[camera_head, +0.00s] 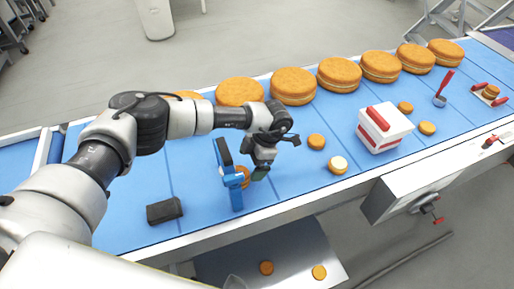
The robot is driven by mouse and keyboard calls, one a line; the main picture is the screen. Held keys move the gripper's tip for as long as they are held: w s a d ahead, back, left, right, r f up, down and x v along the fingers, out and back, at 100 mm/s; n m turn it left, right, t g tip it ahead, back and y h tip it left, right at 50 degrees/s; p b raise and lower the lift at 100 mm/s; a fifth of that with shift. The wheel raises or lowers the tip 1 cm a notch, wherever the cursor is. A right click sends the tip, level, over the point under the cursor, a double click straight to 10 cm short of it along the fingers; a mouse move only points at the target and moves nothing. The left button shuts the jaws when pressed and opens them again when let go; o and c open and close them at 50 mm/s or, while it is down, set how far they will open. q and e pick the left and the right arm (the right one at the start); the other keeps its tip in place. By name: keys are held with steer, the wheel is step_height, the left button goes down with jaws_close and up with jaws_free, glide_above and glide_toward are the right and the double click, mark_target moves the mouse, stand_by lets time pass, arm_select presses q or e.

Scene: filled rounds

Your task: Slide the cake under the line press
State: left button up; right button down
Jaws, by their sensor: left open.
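A small round orange-brown cake (245,175) lies on the blue conveyor belt (205,213), partly hidden behind a blue upright device (233,188) with a black pad at its top. This device may be the line press; I cannot tell for sure. My left gripper (262,167) is open, pointing down just right of this cake and close to it. I cannot tell whether a finger touches the cake. Two more small cakes, one all brown (316,141) and one pale-topped (338,165), lie to the right. My right gripper is not in view.
Several large round cakes (293,86) line the belt's far edge. A white box with red bars (384,128), a red-handled scoop (441,98) and a red-handled tray (478,87) stand right. A dark block (164,211) lies left. Two small cakes (266,267) lie below the belt.

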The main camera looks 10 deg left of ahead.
mark_target(247, 170)
arm_select(q)
steer(key=p+x, duration=0.1)
steer(key=x, duration=0.4)
steer(key=shift+s+a+f, duration=0.1)
steer(key=shift+f, duration=0.3)
steer(key=c, duration=0.7)
